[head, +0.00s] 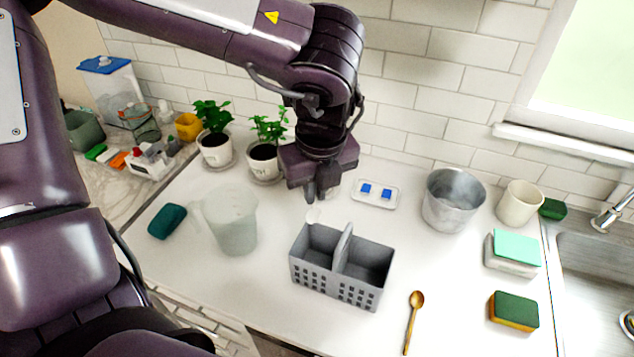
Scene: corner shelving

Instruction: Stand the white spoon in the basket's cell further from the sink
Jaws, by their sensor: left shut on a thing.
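The grey basket (338,294) stands on the white counter, with perforated walls and a tall middle divider that makes two cells. The left cell is the one further from the sink. My left gripper (317,192) is above and behind that cell, pointing down, shut on the white spoon (313,215). Only a small pale part of the spoon shows below the fingers, close to the back rim of the left cell. I cannot tell whether its lower end is inside the cell or behind it. My right gripper is not in view.
A translucent jug (233,222) stands close to the basket's left. A wooden spoon (411,322) lies to its right. A metal pot (451,200), a cream cup (518,203) and sponges (514,311) stand nearer the sink (590,275). Potted plants (263,160) and a small tray (375,194) are behind.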

